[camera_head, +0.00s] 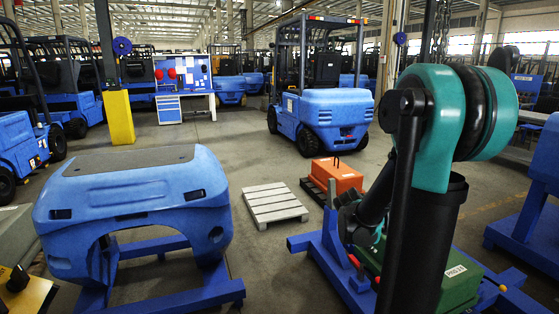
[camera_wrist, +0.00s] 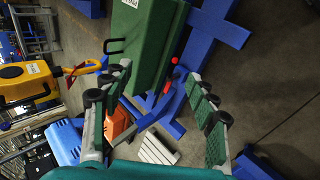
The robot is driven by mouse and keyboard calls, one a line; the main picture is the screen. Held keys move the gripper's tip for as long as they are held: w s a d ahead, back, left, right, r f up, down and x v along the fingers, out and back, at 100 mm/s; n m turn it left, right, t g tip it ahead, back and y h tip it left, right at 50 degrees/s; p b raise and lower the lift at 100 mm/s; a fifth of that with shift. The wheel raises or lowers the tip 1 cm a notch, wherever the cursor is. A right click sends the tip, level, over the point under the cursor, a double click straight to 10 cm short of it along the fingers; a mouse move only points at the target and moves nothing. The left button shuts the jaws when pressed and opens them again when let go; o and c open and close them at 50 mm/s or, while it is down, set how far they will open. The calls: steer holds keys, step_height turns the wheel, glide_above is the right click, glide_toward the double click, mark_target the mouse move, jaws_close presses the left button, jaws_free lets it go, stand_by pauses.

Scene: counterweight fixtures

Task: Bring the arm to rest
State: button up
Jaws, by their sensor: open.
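My arm (camera_head: 435,130) is bent on the right of the head view, its teal and black links reaching down over a blue stand. My gripper (camera_wrist: 158,78) is open in the wrist view, its two green-padded fingers apart with nothing held between them. A green block (camera_wrist: 150,40) with a black handle is beyond the fingers. It also shows in the head view (camera_head: 460,285), labelled and partly hidden by my arm. In the head view my gripper is mostly hidden behind the arm, so its gap to the block is unclear.
The blue stand (camera_head: 328,245) is under the green block. An orange block (camera_head: 338,175) sits on a dark pallet, beside an empty pale pallet (camera_head: 274,204). A blue counterweight casting (camera_head: 130,195) stands left. A forklift (camera_head: 320,105) stands behind.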

steer(key=s+a+f+m+y, duration=0.2)
steer(key=s+a+y, duration=0.1)
steer(key=s+a, duration=0.4)
steer(key=s+a+f+m+y, duration=0.3)
steer(key=s+a, duration=0.4)
steer(key=s, duration=0.4)
steer(key=shift+a+f+y, duration=0.2)
steer(key=shift+a+y, duration=0.15)
steer(key=shift+y, duration=0.25)
steer(key=shift+s, duration=0.1)
